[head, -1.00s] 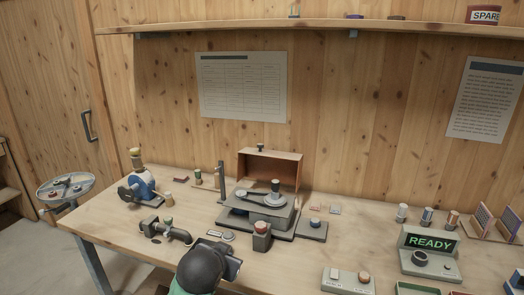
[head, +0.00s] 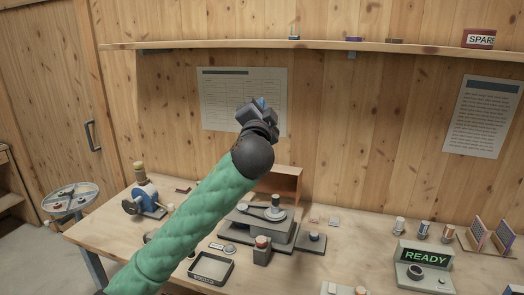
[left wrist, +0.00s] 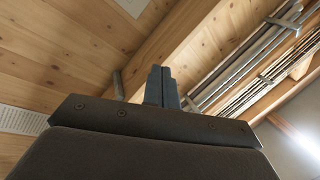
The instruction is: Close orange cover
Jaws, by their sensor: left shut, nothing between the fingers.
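The orange cover (head: 287,184) stands raised at the back of the feed mixer (head: 262,228) on the bench, its hollow orange inside facing me. My left gripper (head: 257,105) is held high above the cover, in front of the wall paper, apart from the cover. In the left wrist view its fingers (left wrist: 161,86) are shut with nothing between them, and point up toward the ceiling. My right gripper is not in view.
A blue machine (head: 146,197) stands at the bench's left. A dark tray (head: 211,268) lies in front of the mixer. A READY display (head: 427,253) stands at the right. A shelf (head: 340,46) runs along the wall above my gripper. Small blocks lie right of the mixer.

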